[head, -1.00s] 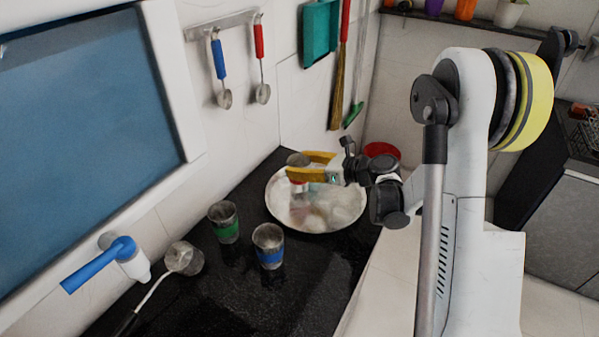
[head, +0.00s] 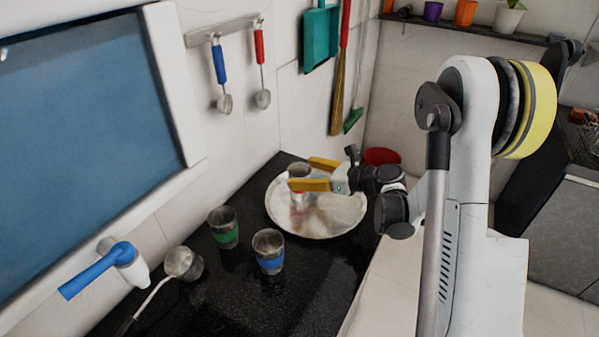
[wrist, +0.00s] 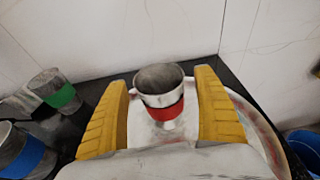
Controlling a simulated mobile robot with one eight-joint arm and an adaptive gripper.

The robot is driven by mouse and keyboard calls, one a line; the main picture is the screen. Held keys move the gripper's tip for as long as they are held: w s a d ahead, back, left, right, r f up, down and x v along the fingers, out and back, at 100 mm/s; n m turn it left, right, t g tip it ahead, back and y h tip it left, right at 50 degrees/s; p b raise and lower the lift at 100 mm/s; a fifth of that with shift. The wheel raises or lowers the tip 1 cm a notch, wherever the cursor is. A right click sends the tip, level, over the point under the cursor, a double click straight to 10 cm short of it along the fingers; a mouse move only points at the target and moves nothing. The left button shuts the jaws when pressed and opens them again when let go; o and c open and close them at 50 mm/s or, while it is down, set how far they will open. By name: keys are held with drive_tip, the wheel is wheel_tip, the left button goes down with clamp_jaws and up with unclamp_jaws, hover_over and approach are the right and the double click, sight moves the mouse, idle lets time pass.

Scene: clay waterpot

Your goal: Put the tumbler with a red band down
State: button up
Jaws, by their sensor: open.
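The tumbler with a red band (wrist: 161,92) stands upright on the round metal tray (head: 335,222). In the head view the tumbler (head: 298,171) shows near the tray's back left, partly hidden by a yellow finger. My gripper (head: 310,174) reaches in from the right with its yellow fingers apart. In the wrist view my gripper (wrist: 165,104) has one finger on each side of the tumbler, with a visible gap on both sides.
A tumbler with a green band (head: 224,228) and one with a blue band (head: 269,251) stand on the black counter (head: 300,290), left of the tray. A metal ladle (head: 180,263) lies further left. A red bowl (head: 381,156) is behind my wrist. The wall is close behind the tray.

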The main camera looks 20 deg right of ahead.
drive_tip(key=p+v, duration=0.3)
drive_tip(key=v, duration=0.7)
drive_tip(key=w+r+m+t+h, duration=0.2)
drive_tip(key=r+m+t, duration=0.25)
drive_tip(key=r, duration=0.55)
drive_tip(key=w+r+m+t+h, duration=0.1)
drive_tip(key=w+r+m+t, duration=0.2)
drive_tip(key=r+m, duration=0.5)
drive_tip(key=s+d+r+m+h, duration=0.3)
drive_tip(key=d+r+m+h, duration=0.2)
drive_tip(key=r+m+h, duration=0.7)
drive_tip(key=s+a+f+m+g+y, duration=0.2)
drive_tip(key=s+a+f+m+g, duration=0.3)
drive_tip(key=s+f+m, duration=0.5)
drive_tip(key=s+a+f+m+g+y, duration=0.3)
drive_tip(key=s+a+f+m+g, duration=0.3)
drive_tip(key=s+f+m, duration=0.4)
drive_tip(key=s+a, duration=0.1)
drive_tip(key=s, duration=0.3)
drive_tip(key=shift+s+f, duration=0.2)
drive_tip(key=shift+s, duration=0.1)
